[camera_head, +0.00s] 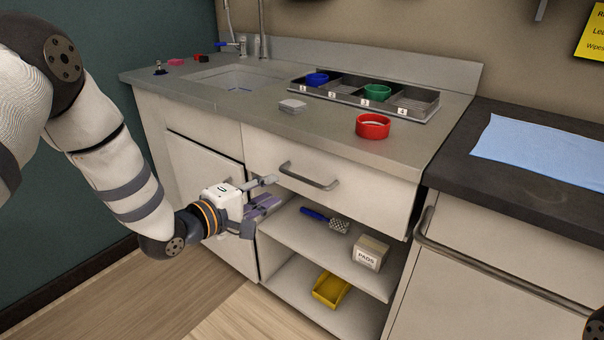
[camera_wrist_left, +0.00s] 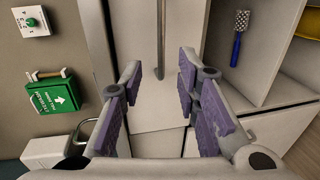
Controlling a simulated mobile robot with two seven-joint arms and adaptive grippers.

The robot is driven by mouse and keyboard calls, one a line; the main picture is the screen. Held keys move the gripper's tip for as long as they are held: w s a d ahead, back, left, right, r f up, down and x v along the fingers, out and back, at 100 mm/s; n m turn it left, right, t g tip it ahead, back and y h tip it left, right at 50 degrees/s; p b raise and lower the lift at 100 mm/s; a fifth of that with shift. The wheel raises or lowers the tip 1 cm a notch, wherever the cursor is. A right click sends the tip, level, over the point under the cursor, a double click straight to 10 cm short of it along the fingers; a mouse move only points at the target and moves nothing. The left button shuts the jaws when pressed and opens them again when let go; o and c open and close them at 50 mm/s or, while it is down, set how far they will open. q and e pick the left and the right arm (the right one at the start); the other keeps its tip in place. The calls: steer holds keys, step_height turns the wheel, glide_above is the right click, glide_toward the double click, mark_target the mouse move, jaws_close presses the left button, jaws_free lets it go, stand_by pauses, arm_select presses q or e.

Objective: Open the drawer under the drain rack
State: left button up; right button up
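The drawer (camera_head: 345,197) is a pale front below the counter and the drain rack (camera_head: 436,113); it looks shut. Its grey bar handle (camera_head: 310,177) runs across the front. My left gripper (camera_head: 271,191) is open and empty, just left of and slightly below the handle's left end. In the left wrist view, the open fingers (camera_wrist_left: 160,72) point at the drawer front (camera_wrist_left: 130,55), and one end of the handle (camera_wrist_left: 161,42) shows between the fingertips, apart from both. Depth to the handle is hard to tell. My right gripper is not in view.
A cabinet door (camera_head: 205,160) stands left. A dark-topped unit with its own handle (camera_head: 500,272) stands right. Floor in front is clear.

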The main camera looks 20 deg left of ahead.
mark_target(299, 179)
arm_select(q)
steer(key=b+x, duration=0.2)
steer(key=x, duration=0.9)
steer(key=shift+w+d+f, duration=0.1)
steer(key=shift+d, duration=0.1)
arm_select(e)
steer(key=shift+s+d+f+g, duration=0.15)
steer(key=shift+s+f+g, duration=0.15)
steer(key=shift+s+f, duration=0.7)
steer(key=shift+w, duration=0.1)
arm_select(q)
jaws_close()
